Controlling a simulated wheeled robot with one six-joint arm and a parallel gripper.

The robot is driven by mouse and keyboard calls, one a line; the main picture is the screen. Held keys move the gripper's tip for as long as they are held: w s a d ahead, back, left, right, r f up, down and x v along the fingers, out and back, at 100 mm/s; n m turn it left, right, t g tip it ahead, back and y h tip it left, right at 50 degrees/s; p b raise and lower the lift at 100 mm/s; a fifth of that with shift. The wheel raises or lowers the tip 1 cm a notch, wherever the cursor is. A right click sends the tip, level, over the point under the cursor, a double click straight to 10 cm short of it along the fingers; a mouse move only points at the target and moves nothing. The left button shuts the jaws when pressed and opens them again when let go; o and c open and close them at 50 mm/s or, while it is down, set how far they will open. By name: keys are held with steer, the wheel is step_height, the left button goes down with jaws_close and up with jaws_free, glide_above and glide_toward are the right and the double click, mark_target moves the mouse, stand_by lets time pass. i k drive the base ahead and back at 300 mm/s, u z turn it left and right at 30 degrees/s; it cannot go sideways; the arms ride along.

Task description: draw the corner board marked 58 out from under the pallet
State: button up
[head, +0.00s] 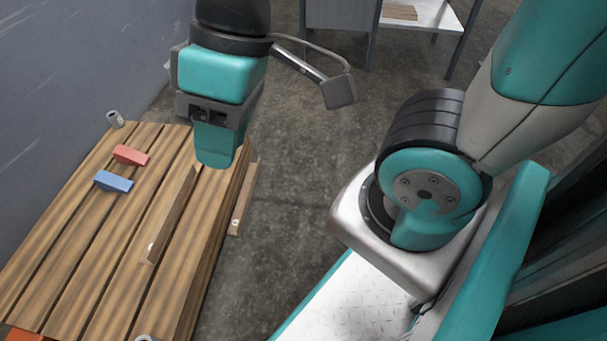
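The wooden pallet (75,240) stands at the left. A long brown board (172,222) lies along its top with a small pale round mark near its lower end. A second brown board (242,200) shows beside the pallet's right side, low down, also with a small pale mark; part of it is hidden by the pallet. No number is legible on either, so I cannot tell which is marked 58. My gripper (217,150) points down over the pallet's far right corner. Its teal fingers overlap in this view and cover the far end of the top board.
A red wedge (131,155) and a blue wedge (114,181) lie on the pallet. A grey cylinder (115,119) is at its far left corner. An orange thing (24,335) shows at bottom left. A wall (70,70) rises at left. The concrete floor (285,215) right of the pallet is clear.

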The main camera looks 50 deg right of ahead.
mark_target(238, 218)
steer(key=z, duration=2.35)
steer(key=k, duration=0.9)
steer(key=u, duration=1.55)
steer(key=i, duration=0.5)
steer(key=z, duration=0.05)
